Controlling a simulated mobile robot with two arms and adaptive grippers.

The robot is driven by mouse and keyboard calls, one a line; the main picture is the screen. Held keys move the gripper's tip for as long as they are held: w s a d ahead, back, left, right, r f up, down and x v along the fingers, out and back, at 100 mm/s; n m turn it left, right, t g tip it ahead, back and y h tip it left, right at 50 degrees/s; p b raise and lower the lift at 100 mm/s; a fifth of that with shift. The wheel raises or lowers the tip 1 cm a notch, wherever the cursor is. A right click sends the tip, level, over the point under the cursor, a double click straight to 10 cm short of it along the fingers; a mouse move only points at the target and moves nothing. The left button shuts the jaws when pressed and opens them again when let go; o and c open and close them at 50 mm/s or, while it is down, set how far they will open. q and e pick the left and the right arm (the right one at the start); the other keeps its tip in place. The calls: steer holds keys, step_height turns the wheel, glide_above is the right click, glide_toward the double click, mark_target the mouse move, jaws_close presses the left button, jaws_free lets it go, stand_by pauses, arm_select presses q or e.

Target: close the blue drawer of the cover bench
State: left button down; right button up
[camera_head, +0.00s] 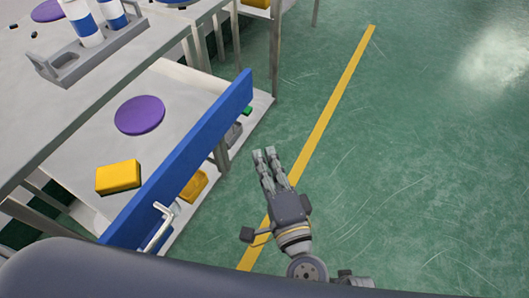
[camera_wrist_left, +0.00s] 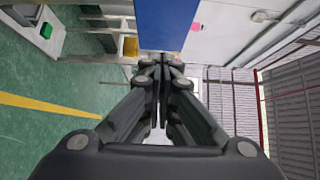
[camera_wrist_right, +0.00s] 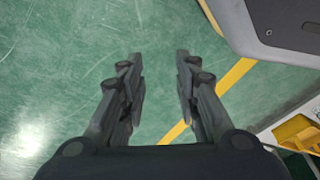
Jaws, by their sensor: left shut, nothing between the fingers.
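The blue drawer (camera_head: 190,150) is pulled out from under the cover bench (camera_head: 95,105), its long blue front standing over the floor side. A silver handle (camera_head: 158,228) sits at the near end of the front. Inside lie a purple disc (camera_head: 139,115) and a yellow block (camera_head: 118,177). My left gripper (camera_head: 264,154) is shut and empty, to the right of the blue front. My right gripper (camera_wrist_right: 158,58) is open and empty above the floor.
A grey rack (camera_head: 85,60) with white-and-blue cans stands on the bench top. A lower shelf under the drawer holds a yellow bin (camera_head: 193,187). Green floor with a yellow line (camera_head: 330,105) is clear to the right.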

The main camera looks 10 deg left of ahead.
arm_select(q)
glide_toward(235, 108)
steer(key=w+d, duration=0.2)
steer(key=a, duration=0.1)
steer(key=w+a, duration=0.2)
steer(key=shift+a+r+p, duration=0.1)
steer(key=shift+a+p, duration=0.2)
steer(key=shift+p, duration=0.05)
steer(key=shift+a, duration=0.1)
arm_select(e)
steer(key=shift+s+d+f, duration=0.2)
steer(key=shift+s+f, duration=0.8)
steer(key=shift+f, duration=0.1)
steer(key=shift+w, duration=0.15)
